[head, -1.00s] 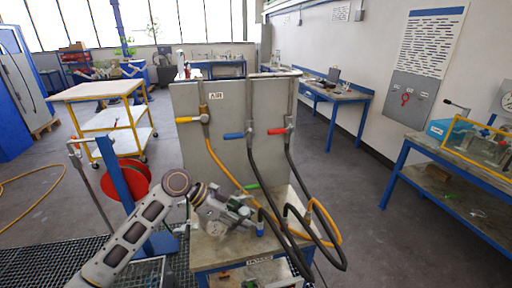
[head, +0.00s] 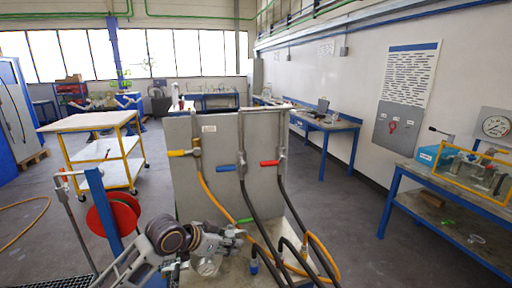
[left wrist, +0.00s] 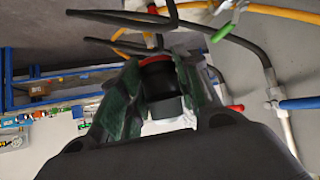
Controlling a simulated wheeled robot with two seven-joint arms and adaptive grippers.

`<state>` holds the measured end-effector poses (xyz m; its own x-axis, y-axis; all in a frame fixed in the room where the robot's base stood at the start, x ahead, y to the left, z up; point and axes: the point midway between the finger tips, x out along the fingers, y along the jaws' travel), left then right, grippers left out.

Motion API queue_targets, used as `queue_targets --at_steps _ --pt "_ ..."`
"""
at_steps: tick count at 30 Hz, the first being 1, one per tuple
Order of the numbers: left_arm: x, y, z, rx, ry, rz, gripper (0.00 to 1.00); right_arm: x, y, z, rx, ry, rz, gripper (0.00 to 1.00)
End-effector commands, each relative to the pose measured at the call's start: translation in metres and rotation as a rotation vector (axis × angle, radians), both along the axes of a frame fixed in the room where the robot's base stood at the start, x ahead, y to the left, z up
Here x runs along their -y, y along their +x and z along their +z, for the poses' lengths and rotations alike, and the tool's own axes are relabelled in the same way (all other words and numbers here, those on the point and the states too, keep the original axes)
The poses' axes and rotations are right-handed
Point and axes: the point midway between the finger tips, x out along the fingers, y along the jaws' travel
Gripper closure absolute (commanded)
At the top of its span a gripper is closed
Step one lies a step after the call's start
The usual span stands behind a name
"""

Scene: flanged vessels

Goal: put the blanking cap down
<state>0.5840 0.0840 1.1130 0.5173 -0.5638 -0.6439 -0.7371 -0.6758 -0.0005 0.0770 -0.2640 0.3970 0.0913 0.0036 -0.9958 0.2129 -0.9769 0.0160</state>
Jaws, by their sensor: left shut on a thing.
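My left gripper (head: 226,243) is low in the head view, in front of the panel and over the near part of the bench. In the left wrist view its two green-grey fingers are closed around a dark round piece with a red band (left wrist: 160,82), which I take to be the blanking cap. The fingers hide its sides, and I cannot make it out clearly in the head view. Whether it touches anything beneath is not clear. My right gripper is not in view.
A grey panel (head: 222,140) carries yellow, blue and red valve handles. Yellow and black hoses (head: 262,222) hang from it and loop over the bench, close right of my gripper. A red reel (head: 113,215) on a blue post stands left.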

Motion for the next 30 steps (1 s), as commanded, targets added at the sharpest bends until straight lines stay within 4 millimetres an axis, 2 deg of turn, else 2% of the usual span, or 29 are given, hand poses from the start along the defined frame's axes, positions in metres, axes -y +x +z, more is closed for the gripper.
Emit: queue_targets --at_steps 8,15,24,30 --pt "-0.021 0.029 0.016 0.004 0.000 0.222 1.00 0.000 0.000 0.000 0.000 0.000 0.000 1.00" --pt "-0.045 0.053 0.042 0.004 -0.002 0.421 1.00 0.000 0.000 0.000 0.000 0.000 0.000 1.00" --pt "-0.077 0.067 0.064 0.000 -0.003 0.613 1.00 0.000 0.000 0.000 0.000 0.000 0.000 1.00" --pt "-0.099 0.066 0.071 -0.001 -0.002 0.712 1.00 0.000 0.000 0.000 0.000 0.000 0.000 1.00"
